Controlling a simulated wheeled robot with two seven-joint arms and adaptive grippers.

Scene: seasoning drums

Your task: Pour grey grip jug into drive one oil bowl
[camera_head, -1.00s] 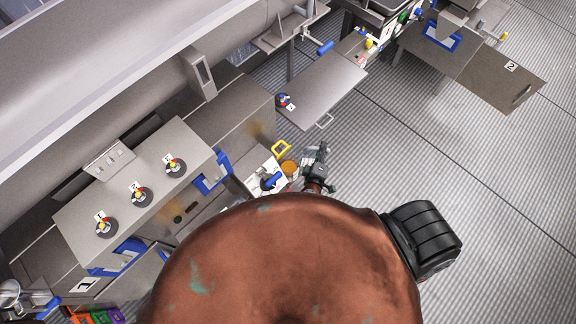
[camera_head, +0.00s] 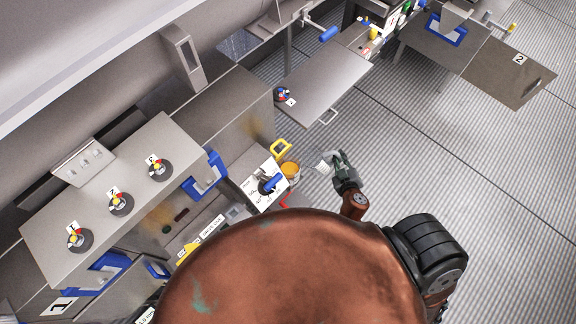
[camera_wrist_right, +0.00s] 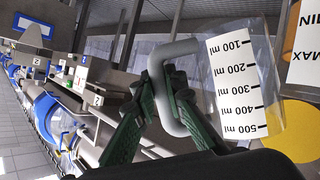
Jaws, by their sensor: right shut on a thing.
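My right gripper (camera_head: 340,163) is shut on the grey grip (camera_wrist_right: 158,75) of a clear jug. The jug's white scale label (camera_wrist_right: 238,85) runs from 100 to 500 ml. In the head view the jug (camera_head: 322,168) is small, just left of the fingers; its tilt and contents are unclear. In the wrist view a yellow-orange round surface (camera_wrist_right: 295,132) shows behind the jug. I cannot tell which vessel is the drive one oil bowl. My left gripper is not in view.
A yellow handle (camera_head: 281,150) and a blue-handled valve (camera_head: 271,183) are beside the container. A bench with numbered knobs (camera_head: 121,203) stands at the left. A grey panel (camera_head: 325,85) juts out beyond the jug. Ribbed floor (camera_head: 440,160) to the right is clear.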

